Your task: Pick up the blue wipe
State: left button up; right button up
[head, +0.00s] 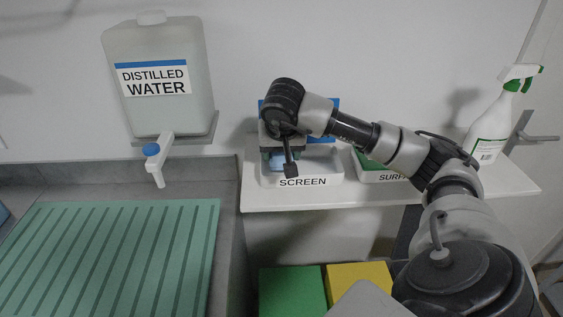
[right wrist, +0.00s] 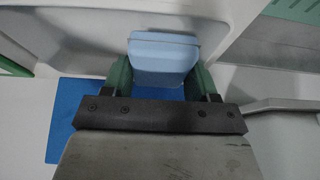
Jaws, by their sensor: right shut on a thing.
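The blue wipe (right wrist: 165,57) is a light blue folded block, seen in the right wrist view between the two green fingers of my right gripper (right wrist: 163,75). The fingers are shut on its sides. In the head view my right gripper (head: 278,160) is at the white tray labelled SCREEN (head: 304,182), and a little of the wipe's light blue shows there. The arm and wrist hide much of the tray's inside. I cannot tell whether the wipe is clear of the tray floor. My left gripper is not in view.
A white shelf (head: 420,192) carries the SCREEN tray, a second tray labelled SURF (head: 378,177), and a spray bottle (head: 490,130). A distilled water container (head: 160,100) with a tap is at left, above a green ribbed mat (head: 110,260). Green (head: 292,290) and yellow (head: 357,275) boxes are below.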

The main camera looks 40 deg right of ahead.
jog(key=s+d+r+b, duration=0.4)
jog(key=s+d+r, duration=0.3)
jog(key=s+r, duration=0.1)
jog(key=shift+s, duration=0.75)
jog(key=o, duration=0.4)
jog(key=shift+a, duration=0.1)
jog(key=c, duration=0.3)
